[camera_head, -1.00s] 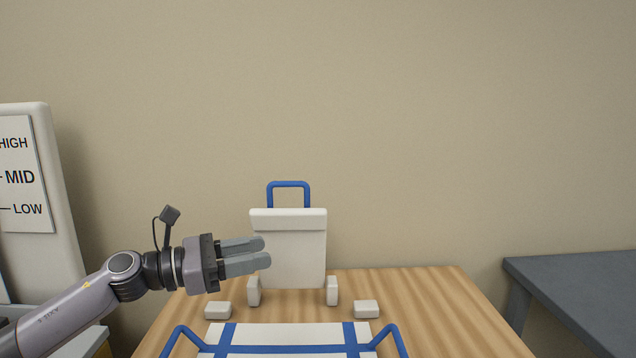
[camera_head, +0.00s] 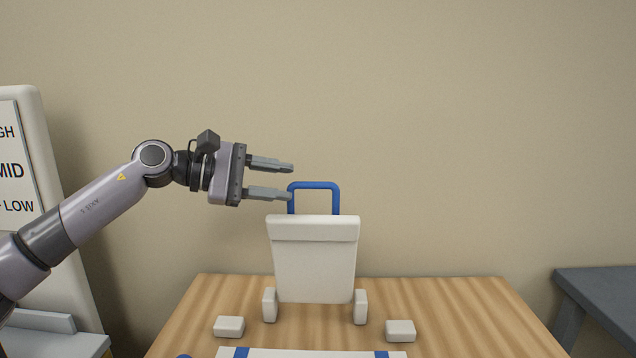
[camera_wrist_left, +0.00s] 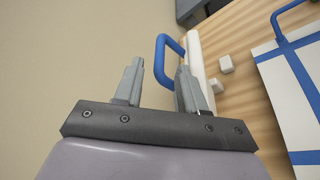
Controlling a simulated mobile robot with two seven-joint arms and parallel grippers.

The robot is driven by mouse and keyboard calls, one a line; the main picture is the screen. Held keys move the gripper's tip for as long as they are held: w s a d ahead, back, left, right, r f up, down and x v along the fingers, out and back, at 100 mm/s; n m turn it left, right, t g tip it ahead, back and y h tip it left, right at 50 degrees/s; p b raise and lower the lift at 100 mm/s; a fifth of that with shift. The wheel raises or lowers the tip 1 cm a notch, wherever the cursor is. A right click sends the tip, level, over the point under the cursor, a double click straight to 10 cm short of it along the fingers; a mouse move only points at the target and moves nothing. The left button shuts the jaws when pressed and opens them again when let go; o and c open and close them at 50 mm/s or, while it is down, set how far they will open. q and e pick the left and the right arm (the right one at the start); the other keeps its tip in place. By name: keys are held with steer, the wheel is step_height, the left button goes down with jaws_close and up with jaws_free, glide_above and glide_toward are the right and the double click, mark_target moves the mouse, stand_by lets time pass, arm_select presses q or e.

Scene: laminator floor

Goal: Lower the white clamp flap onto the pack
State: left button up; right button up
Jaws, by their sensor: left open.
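The white clamp flap (camera_head: 314,262) stands upright at the back of the wooden table, with a blue loop handle (camera_head: 316,185) on its top edge. My left gripper (camera_head: 292,182) is open and empty, just left of the handle, with its lower finger near the handle's left side. In the left wrist view the blue handle (camera_wrist_left: 165,50) shows just beyond and between the open fingers, and the flap appears edge-on. The pack, white with blue straps (camera_head: 310,353), lies in front of the flap, mostly cut off by the bottom edge. My right gripper is not in view.
Two white hinge posts (camera_head: 361,306) flank the flap's base. Two small white blocks (camera_head: 400,330) sit on the wooden table (camera_head: 460,310). A panel marked HIGH, MID, LOW (camera_head: 15,170) stands at left, and a grey table (camera_head: 610,295) at right. The wall behind is bare.

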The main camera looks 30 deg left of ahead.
mark_target(308, 183)
arm_select(q)
steer(key=p+x, duration=0.2)
steer(key=x, duration=0.3)
steer(key=shift+w+d+r+p, duration=0.1)
steer(key=shift+d+r+p, duration=0.1)
steer(key=shift+p, duration=0.2)
steer(key=shift+w+d+f, duration=0.35)
steer(key=shift+w+d, duration=0.1)
jaws_close()
